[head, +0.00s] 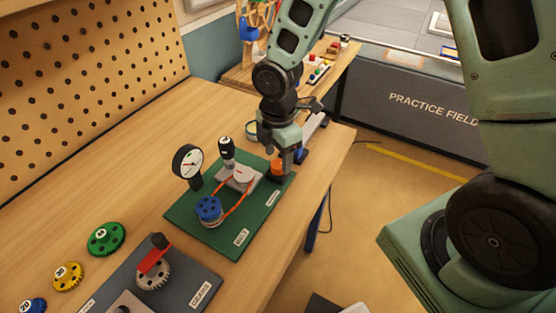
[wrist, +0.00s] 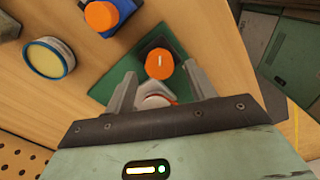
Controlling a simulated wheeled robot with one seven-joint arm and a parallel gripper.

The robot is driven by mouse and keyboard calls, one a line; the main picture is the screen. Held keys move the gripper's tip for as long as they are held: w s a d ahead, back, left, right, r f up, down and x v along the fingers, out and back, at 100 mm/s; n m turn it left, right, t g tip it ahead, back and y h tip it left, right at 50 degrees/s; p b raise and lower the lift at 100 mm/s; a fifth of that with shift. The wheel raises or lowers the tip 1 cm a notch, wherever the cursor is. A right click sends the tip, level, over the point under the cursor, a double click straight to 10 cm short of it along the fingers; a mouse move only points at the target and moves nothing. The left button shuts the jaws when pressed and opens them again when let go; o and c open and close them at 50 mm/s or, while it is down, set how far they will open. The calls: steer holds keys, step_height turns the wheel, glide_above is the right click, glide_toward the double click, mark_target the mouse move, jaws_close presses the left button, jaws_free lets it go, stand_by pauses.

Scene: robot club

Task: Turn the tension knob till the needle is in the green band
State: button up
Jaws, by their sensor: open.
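The green belt-drive board (head: 185,222) lies on the wooden bench with a blue pulley (head: 209,207), a red-orange belt and a grey block. A round white gauge (head: 188,160) stands on a post at its left; its needle and any green band are too small to read. The orange tension knob (head: 277,170) is at the board's far right corner, partly hidden by my gripper (head: 287,160). In the wrist view the knob (wrist: 159,63) has a white mark pointing roughly up. My open gripper (wrist: 157,88) is above it, its fingertips apart and just short of the knob.
A gears board (head: 205,283) with a red crank and loose gears (head: 105,238) lie nearer on the bench. A round tin (wrist: 47,57) and a blue part with an orange top (wrist: 101,15) sit beyond the board. A pegboard borders the left; floor lies right.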

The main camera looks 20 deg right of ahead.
steer(key=shift+f, duration=1.1)
steer(key=c, duration=1)
steer(key=shift+o, duration=0.2)
steer(key=m, duration=0.6)
steer(key=shift+w+m+b, duration=0.1)
steer(key=shift+m+b, duration=0.3)
steer(key=m, duration=0.5)
steer(key=shift+r, duration=0.1)
steer(key=shift+m, duration=0.4)
